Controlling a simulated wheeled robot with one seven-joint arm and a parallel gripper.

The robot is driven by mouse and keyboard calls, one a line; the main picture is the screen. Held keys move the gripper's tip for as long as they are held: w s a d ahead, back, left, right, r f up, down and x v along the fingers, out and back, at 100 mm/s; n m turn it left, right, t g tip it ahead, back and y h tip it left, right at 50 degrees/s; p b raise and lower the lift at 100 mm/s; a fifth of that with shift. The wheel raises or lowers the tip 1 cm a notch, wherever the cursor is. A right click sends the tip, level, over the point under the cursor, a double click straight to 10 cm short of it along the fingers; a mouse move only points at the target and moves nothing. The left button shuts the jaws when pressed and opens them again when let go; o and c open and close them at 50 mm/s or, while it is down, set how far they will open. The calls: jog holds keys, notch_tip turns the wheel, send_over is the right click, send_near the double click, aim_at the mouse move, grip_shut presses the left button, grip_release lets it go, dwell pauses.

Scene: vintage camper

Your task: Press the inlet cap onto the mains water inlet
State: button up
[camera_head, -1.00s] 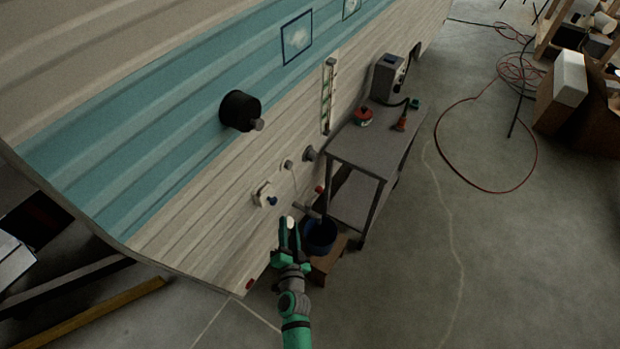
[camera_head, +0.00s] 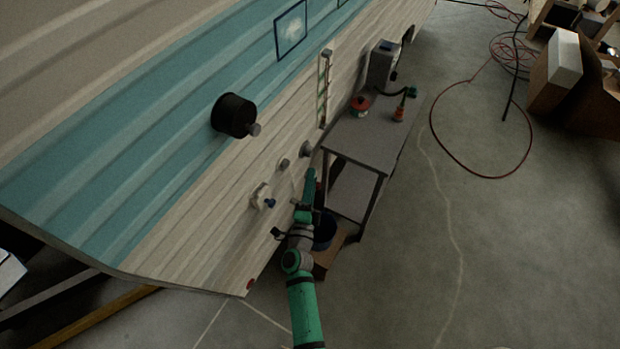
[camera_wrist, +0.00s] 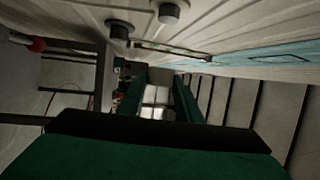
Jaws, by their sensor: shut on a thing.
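The camper's side wall carries a small grey round fitting (camera_head: 284,163) and a larger grey round fitting (camera_head: 307,148). A white fitting with a blue end (camera_head: 262,197) sits lower left. I cannot tell for certain which is the mains water inlet. My gripper (camera_head: 311,173) is just off the wall, below the larger round fitting in the picture. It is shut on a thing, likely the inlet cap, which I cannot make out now. In the wrist view, my green fingers (camera_wrist: 157,95) point along the wall, with a grey cylinder (camera_wrist: 169,12) and a dark fitting (camera_wrist: 119,28) above.
A grey metal table (camera_head: 365,140) stands right of my gripper, holding a red-and-green item (camera_head: 360,105) and other parts. A blue bucket (camera_head: 325,232) is below on a brown stand (camera_head: 328,260). A black cylinder (camera_head: 234,115) juts from the wall.

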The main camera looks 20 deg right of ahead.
jog(key=shift+a, duration=0.1)
jog(key=shift+w+a, duration=0.9)
jog(key=shift+w, duration=0.25)
jog(key=shift+w+a, duration=0.85)
jog(key=shift+w, duration=0.3)
jog(key=shift+a, duration=0.15)
jog(key=shift+s, duration=0.1)
dwell(0.9)
jog(key=shift+w+a, duration=0.3)
jog(key=shift+w, duration=0.15)
